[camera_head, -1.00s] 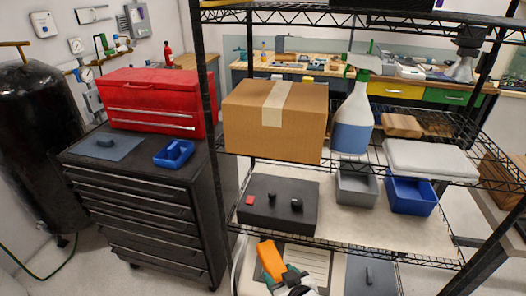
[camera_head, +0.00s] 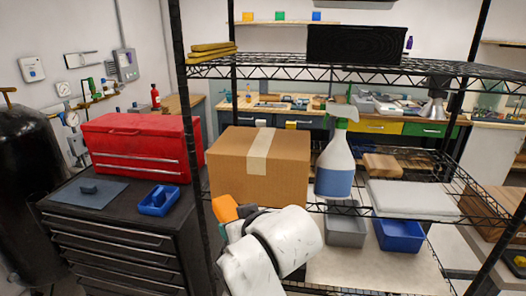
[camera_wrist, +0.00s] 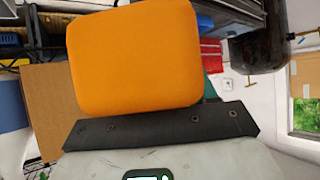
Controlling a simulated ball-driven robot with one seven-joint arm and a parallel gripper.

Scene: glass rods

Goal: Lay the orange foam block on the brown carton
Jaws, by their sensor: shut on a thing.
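The orange foam block (camera_head: 223,208) is held by my gripper (camera_head: 240,211), which is shut on it. They are in front of the lower left part of the brown carton (camera_head: 250,175). The carton stands closed on the middle wire shelf, with a pale tape strip over its top. In the wrist view the orange block (camera_wrist: 135,55) fills the upper middle, and a brown carton side (camera_wrist: 45,108) shows at the left. The fingertips are mostly hidden behind my white arm and the block. I cannot tell the gap between block and carton.
A spray bottle (camera_head: 335,165) stands right of the carton. Wood pieces (camera_head: 383,165) and a white slab (camera_head: 412,196) lie farther right. A black shelf post (camera_head: 190,130) rises left of the carton. A black bin (camera_head: 355,45) sits on the shelf above; space over the carton is free.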

